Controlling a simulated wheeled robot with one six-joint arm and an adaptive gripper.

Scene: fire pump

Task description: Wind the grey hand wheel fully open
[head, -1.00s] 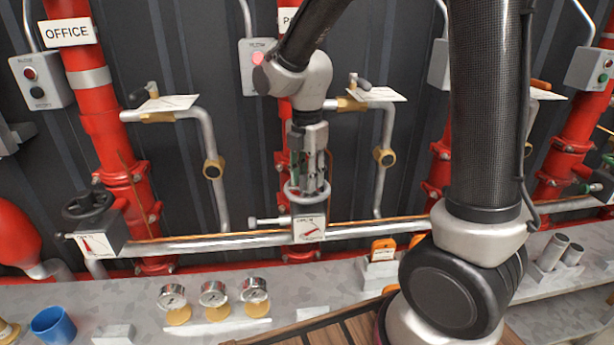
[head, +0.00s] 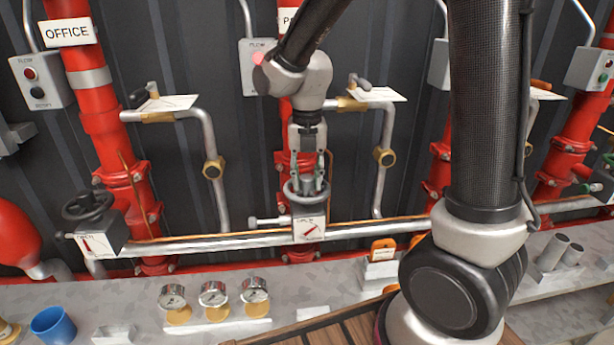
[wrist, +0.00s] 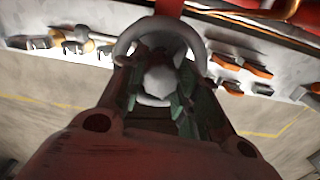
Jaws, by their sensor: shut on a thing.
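The grey hand wheel (head: 291,191) sits on top of a valve box (head: 309,229) on the horizontal pipe, in the middle of the head view. The box has a white dial plate with a red pointer slanting up to the right. My gripper (head: 307,185) points down into the wheel from above and is shut on it. In the wrist view the wheel's pale rim (wrist: 203,48) rings the green-padded fingers (wrist: 160,90). The fingers partly hide the wheel's middle, so the exact contact is unclear.
A black hand wheel (head: 87,206) on a similar box is at the left. Sampling pipes (head: 212,169) with brass fittings stand on both sides. Three gauges (head: 213,294) and a blue cup (head: 53,325) are on the grey bench below.

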